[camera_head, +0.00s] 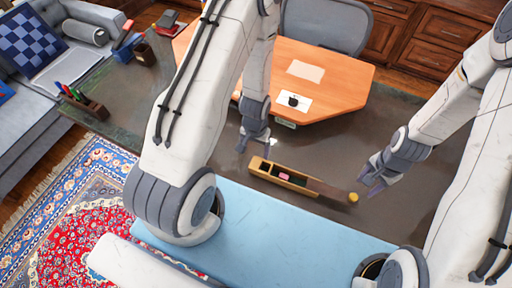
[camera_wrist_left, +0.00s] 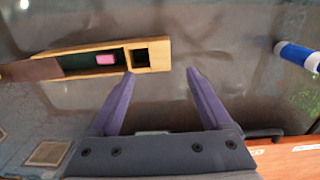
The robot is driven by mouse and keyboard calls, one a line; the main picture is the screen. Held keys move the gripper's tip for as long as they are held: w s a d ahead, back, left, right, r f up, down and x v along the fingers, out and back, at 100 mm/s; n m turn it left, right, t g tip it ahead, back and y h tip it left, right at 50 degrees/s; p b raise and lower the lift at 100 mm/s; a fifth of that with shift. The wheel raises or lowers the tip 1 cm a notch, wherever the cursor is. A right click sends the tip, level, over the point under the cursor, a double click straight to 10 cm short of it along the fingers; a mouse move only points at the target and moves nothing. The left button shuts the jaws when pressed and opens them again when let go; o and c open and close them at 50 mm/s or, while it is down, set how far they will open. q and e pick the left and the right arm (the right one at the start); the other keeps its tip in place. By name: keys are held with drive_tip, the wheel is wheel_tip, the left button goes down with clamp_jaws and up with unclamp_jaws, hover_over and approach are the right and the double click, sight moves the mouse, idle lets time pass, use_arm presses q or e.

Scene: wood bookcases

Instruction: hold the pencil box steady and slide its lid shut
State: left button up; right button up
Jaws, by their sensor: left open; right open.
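The pencil box (camera_head: 283,180) is a long light-wood tray on the dark table. It also shows in the left wrist view (camera_wrist_left: 158,42), with a small square compartment at one end and a pink block (camera_wrist_left: 107,59) in the long one. Its brown lid (camera_head: 328,189) sticks out at the right end, leaving much of the box open; it also shows in the left wrist view (camera_wrist_left: 30,70). My left gripper (camera_head: 254,148) is open and empty, its tips just short of the box's compartment end. My right gripper (camera_head: 367,187) is open and empty, right of the lid's outer end.
A small yellow round thing (camera_head: 353,197) sits near the lid's end, close to my right gripper. A blue-and-white cylinder (camera_wrist_left: 298,55) lies off the box's compartment end. An orange desk (camera_head: 320,85) stands behind, and a light-blue surface (camera_head: 260,225) in front.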

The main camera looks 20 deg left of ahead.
sight(256, 163)
use_arm(q)
wheel_tip(256, 163, down, 10)
drive_tip(key=shift+r, duration=0.1)
idle(0.4)
